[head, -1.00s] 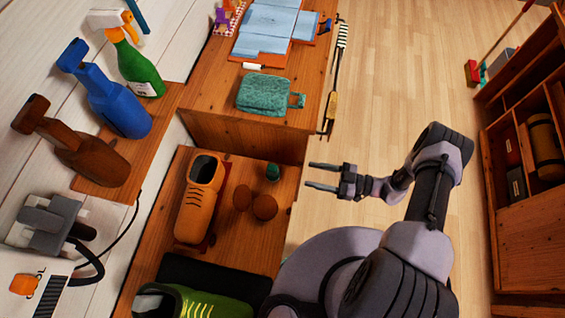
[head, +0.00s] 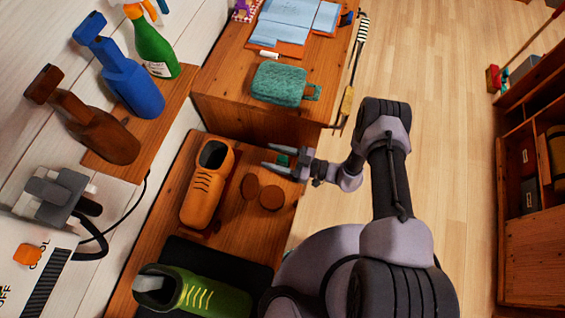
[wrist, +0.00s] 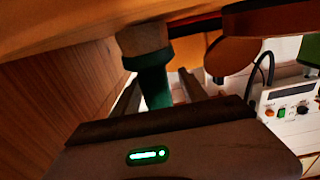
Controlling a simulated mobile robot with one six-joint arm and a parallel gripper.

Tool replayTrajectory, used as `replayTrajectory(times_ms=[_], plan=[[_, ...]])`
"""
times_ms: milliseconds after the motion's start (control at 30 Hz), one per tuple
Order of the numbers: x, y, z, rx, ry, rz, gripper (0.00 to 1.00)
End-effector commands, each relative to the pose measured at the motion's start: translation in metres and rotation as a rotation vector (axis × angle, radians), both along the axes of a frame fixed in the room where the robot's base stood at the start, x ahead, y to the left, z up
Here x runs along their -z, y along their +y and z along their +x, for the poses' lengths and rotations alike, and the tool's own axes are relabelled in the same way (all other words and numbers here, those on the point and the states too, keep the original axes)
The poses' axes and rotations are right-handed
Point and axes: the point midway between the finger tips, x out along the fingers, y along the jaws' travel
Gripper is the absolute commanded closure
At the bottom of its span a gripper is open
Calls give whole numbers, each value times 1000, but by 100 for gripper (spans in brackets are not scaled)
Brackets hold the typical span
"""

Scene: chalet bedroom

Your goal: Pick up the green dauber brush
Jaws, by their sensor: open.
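The green dauber brush (head: 283,160) is small and stands on the wooden bench beside two brown discs. In the head view it is partly hidden by my gripper (head: 268,157), whose open fingers lie on either side of it. In the wrist view the dauber brush (wrist: 153,86) shows a green part and a paler part, and lies between the two dark fingers of my gripper (wrist: 160,90). The fingers look apart from it, but contact cannot be told for certain.
Two brown discs (head: 261,192) and an orange shoe (head: 207,185) are left of my gripper. A green shoe (head: 200,293) is at the front. A higher wooden top with a teal cloth mitt (head: 280,83) rises behind. Open floor (head: 425,80) lies to the right.

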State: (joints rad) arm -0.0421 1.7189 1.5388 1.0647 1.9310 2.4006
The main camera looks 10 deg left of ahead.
Motion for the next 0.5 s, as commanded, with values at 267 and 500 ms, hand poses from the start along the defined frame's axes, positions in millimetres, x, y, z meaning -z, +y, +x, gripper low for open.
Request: replayTrajectory(times_ms=[267, 500], plan=[[0, 0, 0, 0, 0, 0, 90], [0, -1, 0, 0, 0, 0, 100]])
